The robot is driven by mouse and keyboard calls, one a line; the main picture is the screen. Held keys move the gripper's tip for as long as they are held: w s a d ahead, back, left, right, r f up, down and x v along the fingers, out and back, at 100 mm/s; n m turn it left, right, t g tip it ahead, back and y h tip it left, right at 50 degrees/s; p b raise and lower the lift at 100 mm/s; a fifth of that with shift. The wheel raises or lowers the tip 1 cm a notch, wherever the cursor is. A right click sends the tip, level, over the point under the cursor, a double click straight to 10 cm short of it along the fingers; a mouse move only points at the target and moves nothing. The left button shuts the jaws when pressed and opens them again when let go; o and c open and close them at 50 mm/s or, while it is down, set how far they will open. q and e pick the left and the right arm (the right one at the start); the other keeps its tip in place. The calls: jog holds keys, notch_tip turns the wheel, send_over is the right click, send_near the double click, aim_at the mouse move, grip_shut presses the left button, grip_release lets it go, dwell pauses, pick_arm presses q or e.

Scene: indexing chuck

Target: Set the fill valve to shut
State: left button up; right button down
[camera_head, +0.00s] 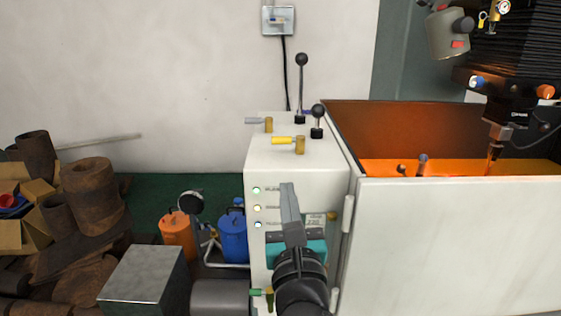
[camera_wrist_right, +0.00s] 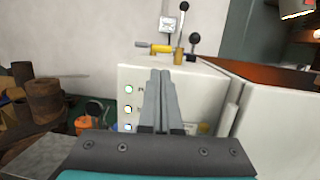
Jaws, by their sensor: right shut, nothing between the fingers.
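A yellow-handled valve (camera_head: 288,141) with a brass body sits on top of the white cabinet (camera_head: 262,164), its handle pointing left. Behind it is a grey-handled valve (camera_head: 258,121), also pointing left. A green-handled valve (camera_head: 259,292) sits low on the front, partly behind my arm. I cannot read which one is the fill valve. My right gripper (camera_head: 287,188) is shut and empty in front of the cabinet, its tips below the yellow handle in the picture. In the right wrist view the yellow-handled valve (camera_wrist_right: 160,48) shows just above the fingertips (camera_wrist_right: 161,76), apart from them. My left gripper is out of view.
Two black-knobbed levers (camera_head: 301,75) rise from the cabinet top beside the valves. Indicator lights (camera_head: 257,207) line its front. A machine enclosure (camera_head: 440,230) stands right. Left are a metal box (camera_head: 145,272), orange and blue canisters (camera_head: 233,238) and rusty pipes (camera_head: 92,192).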

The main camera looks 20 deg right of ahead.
send_near(281, 139)
jog(key=x, duration=0.3)
jog(key=p+x, duration=0.1)
jog(key=x, duration=0.1)
jog(key=shift+f, duration=0.25)
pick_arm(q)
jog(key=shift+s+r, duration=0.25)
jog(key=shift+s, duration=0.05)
pick_arm(e)
jog(key=shift+x, duration=0.85)
jog(key=shift+w+m+h+b, duration=0.4)
jog(key=shift+m+h, duration=0.1)
jog(key=shift+m, duration=0.1)
jog(key=shift+a+r+h, duration=0.1)
jog(key=shift+r+h, duration=0.05)
jog(key=shift+h, duration=0.25)
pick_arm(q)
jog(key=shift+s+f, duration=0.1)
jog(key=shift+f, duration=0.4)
pick_arm(e)
jog(key=shift+r+g, duration=0.1)
jog(key=shift+g, duration=0.2)
jog(key=shift+r, duration=0.1)
